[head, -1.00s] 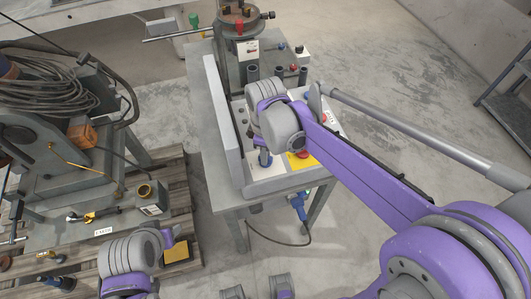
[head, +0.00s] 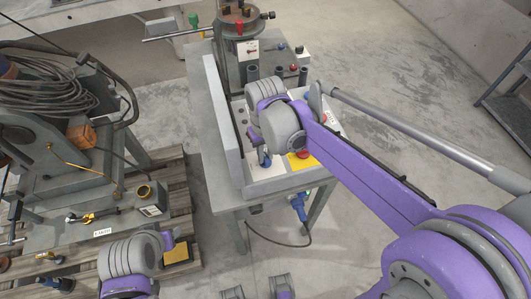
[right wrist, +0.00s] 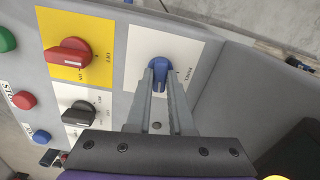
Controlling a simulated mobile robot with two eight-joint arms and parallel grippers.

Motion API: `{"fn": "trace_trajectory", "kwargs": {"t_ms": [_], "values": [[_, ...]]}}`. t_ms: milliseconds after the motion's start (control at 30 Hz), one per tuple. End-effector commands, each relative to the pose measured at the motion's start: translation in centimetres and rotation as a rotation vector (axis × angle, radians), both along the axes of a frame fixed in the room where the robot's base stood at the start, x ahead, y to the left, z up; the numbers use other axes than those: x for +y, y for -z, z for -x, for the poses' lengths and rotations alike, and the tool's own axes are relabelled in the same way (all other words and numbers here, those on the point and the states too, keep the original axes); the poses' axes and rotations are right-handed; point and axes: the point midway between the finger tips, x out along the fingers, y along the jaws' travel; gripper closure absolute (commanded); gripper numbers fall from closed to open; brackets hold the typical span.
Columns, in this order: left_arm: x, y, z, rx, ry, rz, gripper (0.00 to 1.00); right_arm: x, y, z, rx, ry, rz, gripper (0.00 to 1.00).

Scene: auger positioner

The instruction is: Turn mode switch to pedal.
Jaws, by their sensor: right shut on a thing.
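The mode switch is a blue knob (right wrist: 158,68) on a white plate (right wrist: 190,45) of the grey control panel. In the right wrist view my right gripper (right wrist: 160,82) is shut on this knob, one finger on each side. In the head view the blue knob (head: 266,161) shows below my right wrist, with my right gripper (head: 260,156) partly hidden. My left arm is at the lower left of the head view, and its fingers cannot be made out clearly.
Next to the knob are a red switch (right wrist: 68,57) on a yellow plate, a black switch (right wrist: 78,114), and green, red and blue buttons. A raised grey wall (head: 226,130) borders the panel's left side. A machine column (head: 240,45) stands behind.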

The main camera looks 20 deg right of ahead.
Motion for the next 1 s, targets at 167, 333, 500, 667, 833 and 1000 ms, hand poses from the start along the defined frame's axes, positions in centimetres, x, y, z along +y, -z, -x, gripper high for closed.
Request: {"fn": "trace_trajectory", "kwargs": {"t_ms": [167,333,500,667,833,1000], "values": [[0.00,0.03,0.01,0.000,0.000,0.000,0.50,0.00,-0.04,-0.04,-0.001,0.084,0.000,1.00],[0.00,0.04,0.01,0.000,0.000,0.000,0.50,-0.01,-0.05,-0.04,-0.001,0.128,0.000,1.00],[0.00,0.05,0.01,0.000,0.000,0.000,0.50,-0.01,-0.05,-0.04,-0.001,0.146,0.000,1.00],[0.00,0.05,0.01,0.000,0.000,0.000,0.50,-0.01,-0.05,-0.04,-0.001,0.149,0.000,1.00],[0.00,0.04,0.01,0.000,0.000,0.000,0.50,-0.01,-0.06,-0.04,-0.001,0.148,0.000,1.00],[0.00,0.05,0.01,0.000,0.000,0.000,0.50,-0.01,-0.04,-0.03,-0.001,0.148,0.000,0.55]]}}
